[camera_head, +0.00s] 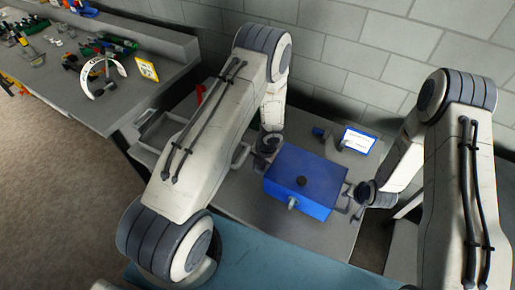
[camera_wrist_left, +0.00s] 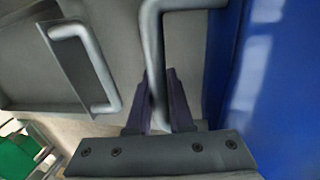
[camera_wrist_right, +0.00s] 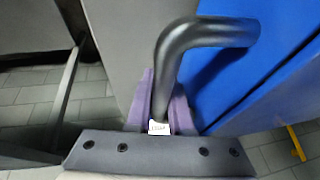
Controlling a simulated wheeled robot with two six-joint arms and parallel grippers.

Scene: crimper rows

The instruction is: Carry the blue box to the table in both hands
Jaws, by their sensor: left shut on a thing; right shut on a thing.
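The box wall shows beside the fingers in the left wrist view (camera_wrist_left: 285,80) and right wrist view (camera_wrist_right: 235,85).
A grey tray (camera_head: 160,128) with a handle is left of the box, partly behind my left arm. A blue-framed sign (camera_head: 359,141) stands behind the box. A long bench (camera_head: 110,108) with tools is at the upper left. A block wall closes the back. Floor (camera_head: 60,190) is clear at left.

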